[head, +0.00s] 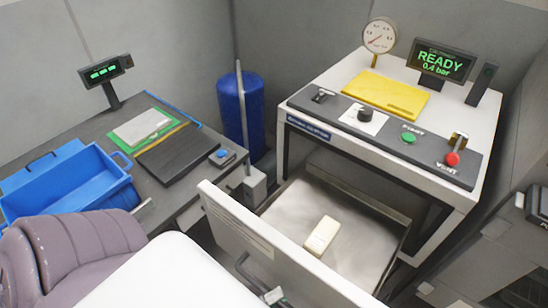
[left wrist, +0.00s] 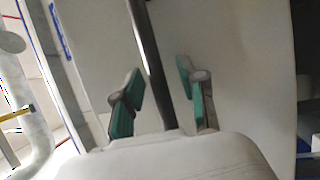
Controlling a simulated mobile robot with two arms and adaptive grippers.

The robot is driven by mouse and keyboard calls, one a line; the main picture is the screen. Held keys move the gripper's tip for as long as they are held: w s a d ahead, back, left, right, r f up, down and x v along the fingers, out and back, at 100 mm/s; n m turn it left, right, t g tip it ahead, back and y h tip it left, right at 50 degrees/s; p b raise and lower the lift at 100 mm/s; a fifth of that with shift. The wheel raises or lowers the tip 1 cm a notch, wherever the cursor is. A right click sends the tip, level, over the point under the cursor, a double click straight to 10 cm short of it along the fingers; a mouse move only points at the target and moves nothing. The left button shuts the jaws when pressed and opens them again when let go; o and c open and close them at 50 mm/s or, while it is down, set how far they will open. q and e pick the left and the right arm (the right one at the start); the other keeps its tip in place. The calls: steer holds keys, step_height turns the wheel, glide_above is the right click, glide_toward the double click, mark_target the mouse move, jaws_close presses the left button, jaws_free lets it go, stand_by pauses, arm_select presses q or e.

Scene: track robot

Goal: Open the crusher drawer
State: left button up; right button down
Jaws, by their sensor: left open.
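The crusher (head: 405,150) is a white-framed machine on the right in the head view. Its drawer (head: 225,215) stands out from the frame, with its white front panel towards me. A pale cream block (head: 321,235) lies inside on the grey drawer floor. A dark bar handle (head: 252,274) is on the drawer front. My left gripper (head: 275,296) is at the handle's lower end, mostly hidden by my white arm. In the left wrist view its green-padded fingers (left wrist: 158,88) are apart, with the dark handle bar (left wrist: 155,60) between them; contact cannot be told.
A blue crate (head: 75,185) and a black mat (head: 178,155) are on the grey bench at left. A blue cylinder (head: 240,115) stands behind. The crusher top carries a gauge (head: 380,36), a READY display (head: 441,62), a green button (head: 408,138) and a red button (head: 452,158).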

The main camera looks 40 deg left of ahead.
arm_select(q)
steer(key=v, duration=1.2)
stand_by(0.3)
